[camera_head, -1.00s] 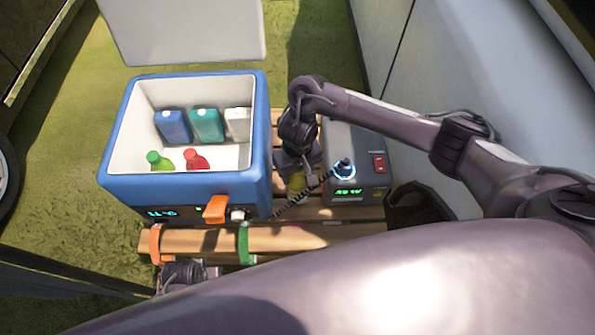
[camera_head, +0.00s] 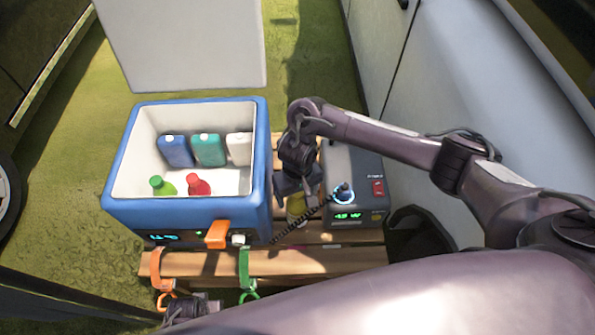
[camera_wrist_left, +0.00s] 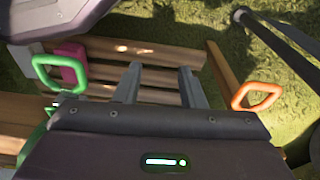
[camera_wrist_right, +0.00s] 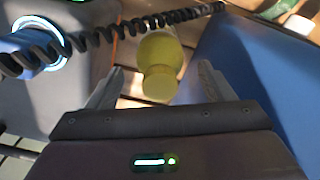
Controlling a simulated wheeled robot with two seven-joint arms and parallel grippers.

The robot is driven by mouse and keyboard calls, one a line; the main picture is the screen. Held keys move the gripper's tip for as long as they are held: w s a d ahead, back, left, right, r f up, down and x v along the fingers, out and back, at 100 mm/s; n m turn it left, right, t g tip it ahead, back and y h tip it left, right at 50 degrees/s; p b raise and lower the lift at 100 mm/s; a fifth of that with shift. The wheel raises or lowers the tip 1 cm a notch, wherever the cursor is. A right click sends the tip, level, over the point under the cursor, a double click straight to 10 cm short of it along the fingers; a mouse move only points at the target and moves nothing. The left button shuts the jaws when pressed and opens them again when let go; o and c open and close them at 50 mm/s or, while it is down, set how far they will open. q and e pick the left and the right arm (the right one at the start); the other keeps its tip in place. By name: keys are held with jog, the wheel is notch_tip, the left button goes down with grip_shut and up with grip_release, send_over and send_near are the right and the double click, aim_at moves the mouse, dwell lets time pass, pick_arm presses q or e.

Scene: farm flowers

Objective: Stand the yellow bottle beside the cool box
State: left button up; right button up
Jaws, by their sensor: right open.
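The yellow bottle (camera_head: 296,209) stands on the wooden slats in the gap just right of the blue cool box (camera_head: 190,215). It shows from above in the right wrist view (camera_wrist_right: 161,50), cap towards me, and looks upright. My right gripper (camera_head: 297,188) is over it, pointing down. Its two fingers are spread on either side of the bottle's cap with visible room, and I see no contact. The arm hides part of the bottle in the head view. My left gripper (camera_wrist_left: 160,75) is spread and empty over the slats, near the front strapped beam.
A grey power unit (camera_head: 352,180) with a coiled black cable (camera_wrist_right: 130,28) stands right of the gap. The open cool box holds several bottles and packs. Green (camera_head: 244,265) and orange (camera_head: 155,265) straps hang at the front. A car body lies right.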

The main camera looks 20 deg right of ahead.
notch_tip(320, 180, up, 3)
jog(key=shift+p, duration=0.95)
notch_tip(320, 180, up, 6)
jog(key=p, duration=0.4)
jog(key=shift+r, duration=0.25)
jog(key=shift+r+p, duration=0.3)
jog(key=shift+p, duration=0.1)
pick_arm(q)
jog(key=s+a+f, duration=0.1)
jog(key=s+f, duration=0.2)
jog(key=s, duration=0.3)
jog(key=s+a+f, duration=0.2)
jog(key=s+f, duration=0.1)
jog(key=s, duration=0.4)
jog(key=shift+a+f, duration=0.25)
jog(key=shift+f, duration=0.15)
jog(key=shift+s, duration=0.1)
